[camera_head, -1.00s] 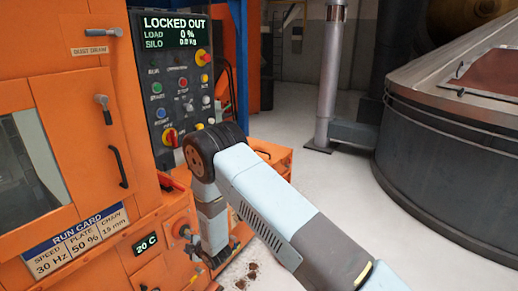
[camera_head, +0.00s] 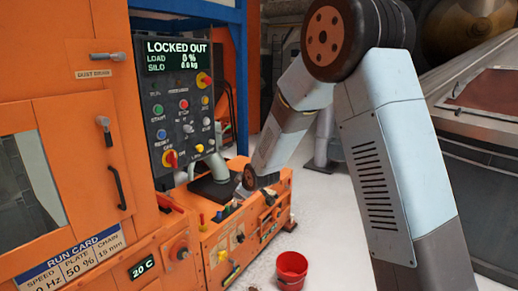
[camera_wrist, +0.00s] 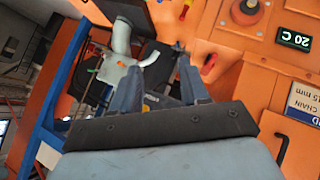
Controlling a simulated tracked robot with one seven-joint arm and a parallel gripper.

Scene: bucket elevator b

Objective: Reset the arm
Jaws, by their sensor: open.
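My gripper (camera_wrist: 158,76) shows in the wrist view with its two dark fingers apart and nothing between them. Behind the fingers are the orange machine front and a grey pipe (camera_wrist: 118,70). In the head view my arm is bent, with its elbow high at upper right and its forearm sloping down to the left. The forearm's lower end is in front of the low orange unit; the fingers cannot be made out there.
The control panel (camera_head: 180,100) reads LOCKED OUT, load 0 %. The orange cabinet (camera_head: 60,130) fills the left. A low orange unit (camera_head: 262,225) juts out below the panel. A red bucket (camera_head: 292,270) stands on the pale floor. A large metal vessel (camera_head: 480,150) stands at right.

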